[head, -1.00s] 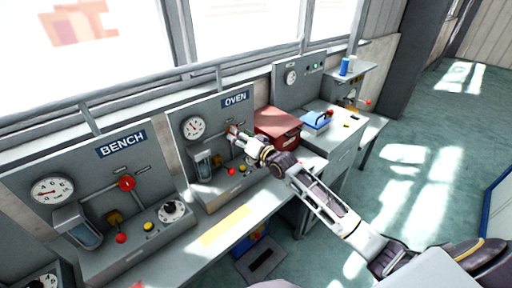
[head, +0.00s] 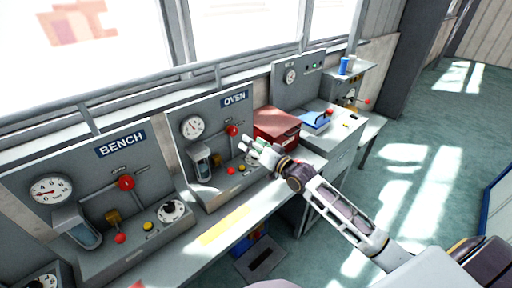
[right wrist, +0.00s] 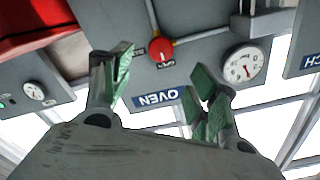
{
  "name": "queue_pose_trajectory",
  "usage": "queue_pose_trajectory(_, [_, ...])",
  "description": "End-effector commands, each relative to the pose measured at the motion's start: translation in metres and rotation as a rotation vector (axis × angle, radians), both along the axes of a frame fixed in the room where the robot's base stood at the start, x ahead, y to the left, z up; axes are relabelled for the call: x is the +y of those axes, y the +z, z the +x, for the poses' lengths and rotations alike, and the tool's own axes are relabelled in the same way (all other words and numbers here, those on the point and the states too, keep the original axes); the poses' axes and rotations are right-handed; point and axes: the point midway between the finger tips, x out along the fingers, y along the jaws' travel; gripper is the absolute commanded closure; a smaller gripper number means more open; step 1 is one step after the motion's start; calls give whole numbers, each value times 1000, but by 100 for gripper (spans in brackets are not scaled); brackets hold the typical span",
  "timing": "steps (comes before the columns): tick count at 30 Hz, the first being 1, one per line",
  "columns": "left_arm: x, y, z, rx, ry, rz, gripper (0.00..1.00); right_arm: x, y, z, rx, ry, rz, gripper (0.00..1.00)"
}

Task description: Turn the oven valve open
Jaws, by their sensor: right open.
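The oven valve's red handle (head: 232,131) is on the grey OVEN panel, right of its gauge (head: 192,127). Small labels beside the hub are too small to read surely. My right gripper (head: 248,147) is open and empty, in front of the panel, below and right of the valve and apart from it. Its green-padded fingers (right wrist: 164,72) are spread wide in the wrist view. My left gripper is not in view.
The OVEN sign (head: 235,99) is above the valve. A red box (head: 277,127) stands close to the right of my gripper. The BENCH panel (head: 90,165) with its own red valve (head: 126,183) is at the left.

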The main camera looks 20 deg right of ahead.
Motion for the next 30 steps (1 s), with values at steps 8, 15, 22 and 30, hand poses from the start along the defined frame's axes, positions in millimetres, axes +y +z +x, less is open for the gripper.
queue_pose_trajectory(8, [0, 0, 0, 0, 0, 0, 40, -5, 0, -13, 0, 0, 0, 40])
queue_pose_trajectory(15, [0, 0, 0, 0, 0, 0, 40, -5, 0, -15, 1, 1, 0, 40])
queue_pose_trajectory(22, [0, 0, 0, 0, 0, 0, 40, -5, 0, -15, 1, 1, 0, 40])
queue_pose_trajectory(30, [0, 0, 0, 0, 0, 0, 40, -3, -3, -17, 10, 1, -9, 40])
